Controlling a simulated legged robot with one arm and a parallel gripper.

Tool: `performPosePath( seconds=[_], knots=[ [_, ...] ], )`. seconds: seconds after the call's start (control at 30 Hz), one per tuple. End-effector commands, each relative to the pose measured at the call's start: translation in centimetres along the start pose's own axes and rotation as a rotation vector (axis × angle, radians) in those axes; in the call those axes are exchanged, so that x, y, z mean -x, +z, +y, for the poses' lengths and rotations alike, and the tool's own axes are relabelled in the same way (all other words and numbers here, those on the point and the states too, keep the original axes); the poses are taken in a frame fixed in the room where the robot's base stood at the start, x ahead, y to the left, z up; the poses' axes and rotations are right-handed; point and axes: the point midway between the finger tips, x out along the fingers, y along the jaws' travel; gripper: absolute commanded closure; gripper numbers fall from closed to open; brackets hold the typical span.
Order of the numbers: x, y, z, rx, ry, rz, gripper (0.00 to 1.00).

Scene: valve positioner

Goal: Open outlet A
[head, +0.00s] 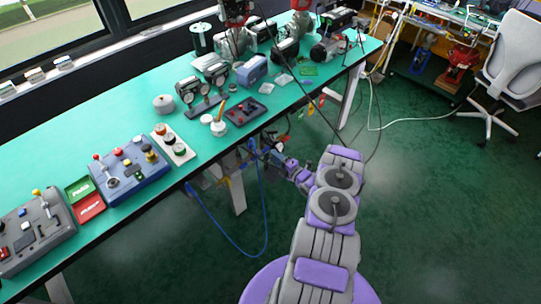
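My purple and grey arm rises from the bottom of the head view and bends left toward the table's front edge. My gripper (275,154) is small and dark at its end, beside equipment under the edge. I cannot tell whether its fingers are open or shut, or whether they touch anything. A blue hose (267,225) hangs in a loop from this equipment. A blue fitting (253,150) and a yellowish part (223,182) show there. Outlet A cannot be picked out; the parts are too small and partly hidden by the table edge and my arm.
The long green table (130,125) holds a blue control box (130,172), a grey control box (32,235), gauges (203,88) and several small devices. A table leg (237,195) stands near the hose. An office chair (510,75) is far right. The green floor at right is mostly clear.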

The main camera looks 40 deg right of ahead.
Motion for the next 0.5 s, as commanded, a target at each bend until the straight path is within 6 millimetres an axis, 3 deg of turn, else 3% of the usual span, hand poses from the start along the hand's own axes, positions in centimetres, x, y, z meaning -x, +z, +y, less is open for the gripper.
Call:
performPosePath(
  seconds=[0.2,0.5],
  knots=[
    [-2.9,0.2,-0.1,-0.001,0.004,0.001,0.64],
    [-3.8,0.3,-0.1,-0.006,0.002,0.000,0.64]
  ],
)
